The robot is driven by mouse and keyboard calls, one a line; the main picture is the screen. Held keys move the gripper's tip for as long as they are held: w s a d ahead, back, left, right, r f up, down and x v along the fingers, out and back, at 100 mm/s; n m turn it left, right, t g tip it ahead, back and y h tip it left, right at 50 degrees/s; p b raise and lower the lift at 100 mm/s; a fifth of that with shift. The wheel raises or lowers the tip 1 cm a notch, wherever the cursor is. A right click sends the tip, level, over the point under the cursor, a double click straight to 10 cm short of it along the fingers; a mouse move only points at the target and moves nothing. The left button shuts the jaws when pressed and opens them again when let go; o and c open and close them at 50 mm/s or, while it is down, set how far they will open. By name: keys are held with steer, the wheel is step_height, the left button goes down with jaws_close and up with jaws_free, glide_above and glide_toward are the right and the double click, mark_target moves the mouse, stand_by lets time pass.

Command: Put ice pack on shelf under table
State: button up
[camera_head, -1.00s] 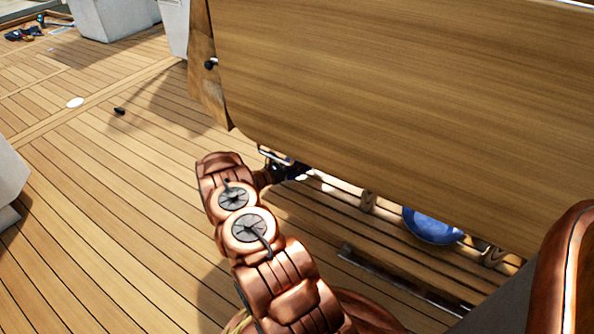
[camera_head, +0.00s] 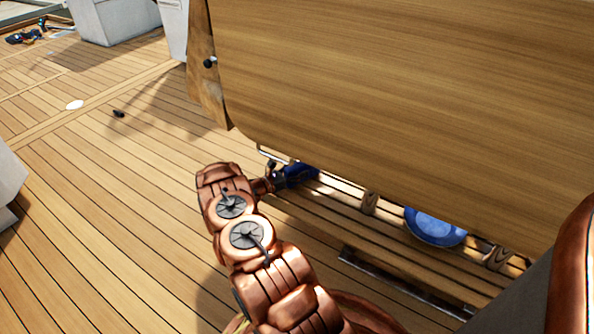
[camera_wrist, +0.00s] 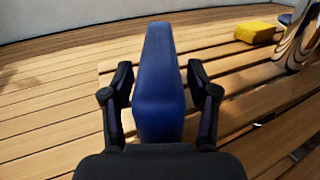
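The blue ice pack (camera_wrist: 158,85) is a long block between the two dark fingers of my gripper (camera_wrist: 160,74) in the wrist view. A narrow gap shows on each side of it, so the fingers look open around it. In the head view the ice pack (camera_head: 296,176) shows just beyond my gripper (camera_head: 279,178), below the edge of the wooden table (camera_head: 400,90). It appears to lie on the slatted wooden shelf (camera_head: 330,215) under the table. The near end of the ice pack is hidden by my gripper in the wrist view.
A blue round dish (camera_head: 435,228) sits farther right on the slats. In the wrist view a yellow block (camera_wrist: 258,32) and a shiny metal post (camera_wrist: 298,42) stand at upper right. The tabletop hangs low over the shelf. The deck (camera_head: 100,220) at left is mostly clear.

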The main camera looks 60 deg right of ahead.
stand_by(0.3)
steer(key=shift+w+a+r, duration=0.1)
steer(key=shift+a+r, duration=0.1)
steer(key=shift+a, duration=0.1)
steer(key=p+v, duration=0.4)
steer(key=v, duration=0.7)
steer(key=shift+a, duration=0.1)
steer(key=shift+a+r, duration=0.2)
steer(key=s+a+r+m+g+y, duration=0.1)
steer(key=s+a+r+m+y, duration=0.3)
steer(key=a+r, duration=0.55)
steer(key=s+a+r+m+y, duration=0.4)
steer(key=a+r, duration=0.4)
steer(key=r, duration=0.3)
steer(key=s+a+r+m+t+y, duration=0.2)
steer(key=s+a+r+m+y, duration=0.1)
steer(key=s+a, duration=0.7)
steer(key=s+a+r+m+t+y, duration=0.2)
steer(key=s+a+r+y, duration=0.4)
steer(key=s+a, duration=0.5)
steer(key=a+r+m, duration=0.1)
steer(key=a, duration=0.4)
steer(key=shift+r, duration=0.35)
